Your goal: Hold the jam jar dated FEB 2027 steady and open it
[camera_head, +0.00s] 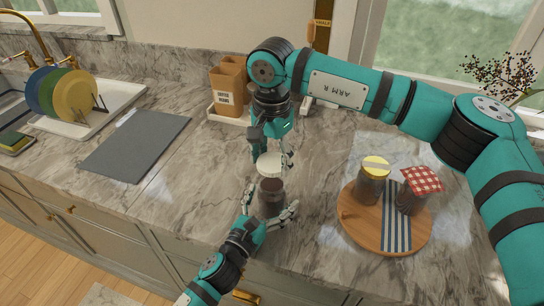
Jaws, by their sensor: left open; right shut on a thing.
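A dark jam jar (271,198) stands upright on the marble counter at the middle front, and no date on it is readable. A white lid (270,167) is at its top; I cannot tell whether it still touches the jar. My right gripper (271,158) comes from above and is shut on the lid. My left gripper (268,213) is at the jar's front, open, with one finger on each side of the jar. Two other jars stand on a round wooden board: one with a yellow lid (375,164), one with a red checked cloth cover (422,179).
The round board (354,226) with a striped cloth lies to the right. Brown containers (228,84) stand behind my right gripper. A grey mat (135,145) lies left, beside a dish rack with plates (74,95). The counter between mat and jar is clear.

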